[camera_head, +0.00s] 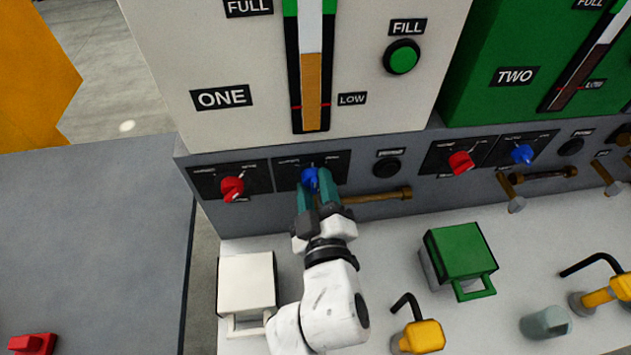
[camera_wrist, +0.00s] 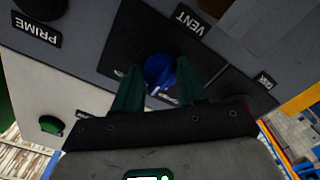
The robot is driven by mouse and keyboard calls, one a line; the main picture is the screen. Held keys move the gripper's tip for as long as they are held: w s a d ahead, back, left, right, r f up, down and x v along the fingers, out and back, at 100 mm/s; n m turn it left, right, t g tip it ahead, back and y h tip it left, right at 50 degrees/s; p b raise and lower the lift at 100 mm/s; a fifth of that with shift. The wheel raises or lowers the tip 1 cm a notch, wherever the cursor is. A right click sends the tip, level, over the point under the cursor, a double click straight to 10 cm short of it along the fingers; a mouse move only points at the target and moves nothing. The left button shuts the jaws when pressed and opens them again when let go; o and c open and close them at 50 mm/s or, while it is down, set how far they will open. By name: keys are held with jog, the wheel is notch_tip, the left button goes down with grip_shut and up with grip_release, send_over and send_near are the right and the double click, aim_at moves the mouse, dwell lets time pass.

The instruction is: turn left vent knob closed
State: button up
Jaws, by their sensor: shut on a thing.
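The left vent knob is a small blue knob (camera_head: 310,177) on a black plate in the grey panel below the white unit labelled ONE. In the wrist view the blue knob (camera_wrist: 160,72) sits between the two dark green fingers, near a label reading VENT (camera_wrist: 188,22). My gripper (camera_head: 315,190) is shut on the knob, one finger at each side; in the wrist view the fingers (camera_wrist: 158,88) flank it. The fingers hide part of the knob and its plate in the head view, and the knob's exact angle is hard to read.
A red knob (camera_head: 232,188) lies just left on the panel. A brown bar handle (camera_head: 378,195) sticks out to the right, below a black PRIME button (camera_head: 387,167). A white box (camera_head: 246,283), a green box (camera_head: 461,251) and a yellow tap (camera_head: 422,336) stand on the counter.

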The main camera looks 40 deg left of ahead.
jog(key=n+p, duration=0.2)
jog(key=n, duration=0.2)
jog(key=shift+r+n, duration=0.15)
jog(key=shift+n, duration=0.15)
jog(key=n+p, duration=0.1)
jog(key=n, duration=0.3)
jog(key=shift+n, duration=0.4)
jog(key=o, duration=1.1)
jog(key=shift+c, duration=0.2)
jog(key=p+v, duration=0.2)
jog(key=v, duration=0.8)
jog(key=shift+s+d, duration=0.25)
jog(key=shift+d, duration=0.05)
